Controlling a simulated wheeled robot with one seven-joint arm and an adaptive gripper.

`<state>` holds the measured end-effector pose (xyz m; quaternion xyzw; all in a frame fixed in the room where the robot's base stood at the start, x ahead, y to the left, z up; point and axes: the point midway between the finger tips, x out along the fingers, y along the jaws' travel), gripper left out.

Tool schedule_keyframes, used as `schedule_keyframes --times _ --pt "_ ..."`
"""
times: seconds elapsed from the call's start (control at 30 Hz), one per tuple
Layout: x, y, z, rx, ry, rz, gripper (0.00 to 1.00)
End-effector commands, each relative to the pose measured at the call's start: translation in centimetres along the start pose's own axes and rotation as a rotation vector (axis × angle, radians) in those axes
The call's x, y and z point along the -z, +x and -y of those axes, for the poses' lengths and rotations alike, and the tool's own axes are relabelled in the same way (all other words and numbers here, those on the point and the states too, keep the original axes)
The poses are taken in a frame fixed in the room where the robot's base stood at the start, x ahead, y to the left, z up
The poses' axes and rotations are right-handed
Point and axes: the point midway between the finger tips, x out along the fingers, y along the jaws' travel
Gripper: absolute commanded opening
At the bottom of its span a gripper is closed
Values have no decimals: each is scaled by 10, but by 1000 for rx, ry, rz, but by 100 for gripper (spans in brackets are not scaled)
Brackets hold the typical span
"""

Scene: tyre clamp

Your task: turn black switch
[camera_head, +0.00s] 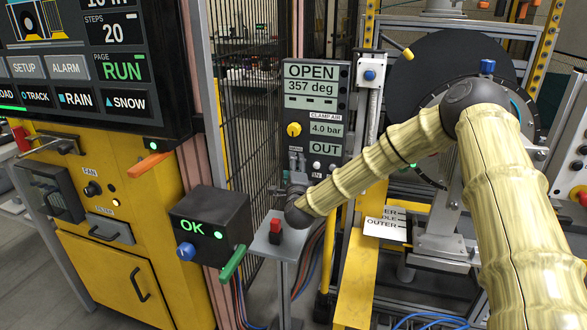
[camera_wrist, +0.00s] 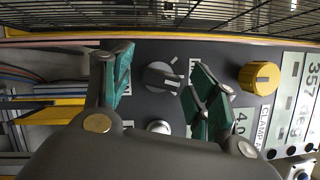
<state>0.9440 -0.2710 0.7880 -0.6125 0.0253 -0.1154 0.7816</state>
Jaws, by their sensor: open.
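A black switch (camera_wrist: 162,77) with a raised bar handle is on the dark control panel in the wrist view. My gripper (camera_wrist: 161,62) is open, with one teal-padded finger on the left of the switch and the other on the right. I see gaps between the pads and the switch; how far the fingertips are from the panel is hard to tell. In the head view my gripper (camera_head: 297,165) is in front of the lower part of the panel (camera_head: 315,72) and hides the switch there.
A yellow knob (camera_wrist: 260,78) is right of the fingers in the wrist view, and a silver round button (camera_wrist: 158,127) is below the switch. In the head view, a small stand with a red-topped button (camera_head: 275,227) and a black OK box (camera_head: 210,226) are near my wrist.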

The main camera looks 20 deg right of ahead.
Motion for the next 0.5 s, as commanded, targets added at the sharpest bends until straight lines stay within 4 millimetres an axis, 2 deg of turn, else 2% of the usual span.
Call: schedule_keyframes --times 0.23,0.5 --pt "0 -13 0 0 1 0 59" --pt "0 -61 -1 -3 0 0 59"
